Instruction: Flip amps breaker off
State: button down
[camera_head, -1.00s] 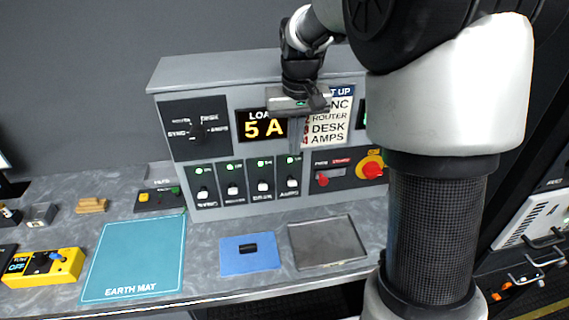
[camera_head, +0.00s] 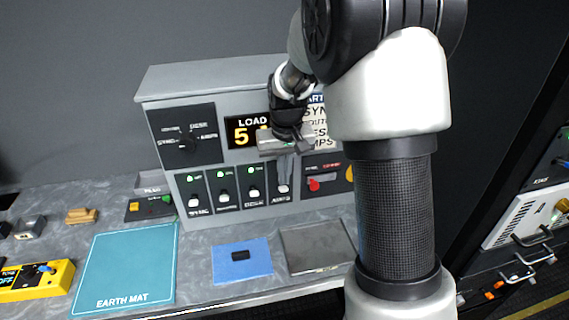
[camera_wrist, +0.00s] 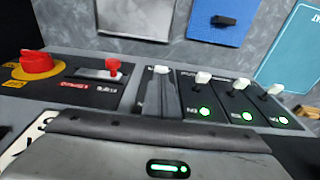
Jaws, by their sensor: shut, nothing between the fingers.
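The amps breaker (camera_head: 283,188) is the rightmost of the row of white-lever breakers on the grey panel. Its white lever (camera_wrist: 161,69) shows in the wrist view just beyond my fingertips. My gripper (camera_head: 285,172) is shut and empty, its fingers pointing down in front of the upper part of the amps breaker. The fingers hide its indicator light, and I cannot tell if they touch the lever. The sync (camera_head: 194,202), router (camera_head: 225,196) and desk (camera_head: 254,191) breakers to the left show green lights. The load display (camera_head: 240,132) reads 5, partly covered by my gripper.
A rotary selector (camera_head: 186,145) is above the breakers at left. A red switch (camera_wrist: 113,66) and a red knob on yellow (camera_wrist: 36,62) sit beside the amps breaker. A blue mat (camera_head: 228,270), grey tray (camera_head: 308,265) and earth mat (camera_head: 110,280) lie on the counter below.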

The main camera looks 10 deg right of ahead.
aim_at(284, 191)
jog(key=shift+f, duration=0.4)
jog(key=shift+f+b, duration=0.1)
jog(key=shift+b, duration=0.2)
jog(key=shift+f+b, duration=0.1)
jog(key=shift+b, duration=0.25)
jog(key=shift+s+t+b, duration=0.2)
jog(key=shift+t+b, duration=0.1)
jog(key=shift+t, duration=0.1)
jog(key=shift+s+f+t+b, duration=0.25)
jog(key=shift+t+b, duration=0.35)
jog(key=shift+b, duration=0.95)
jog(key=t+b, duration=0.2)
jog(key=b, duration=0.3)
jog(key=s+f+t+b, duration=0.1)
jog(key=t+b, duration=0.1)
jog(key=b, duration=0.3)
jog(key=shift+s+f, duration=0.2)
jog(key=shift+f, duration=0.05)
jog(key=shift+r, duration=0.1)
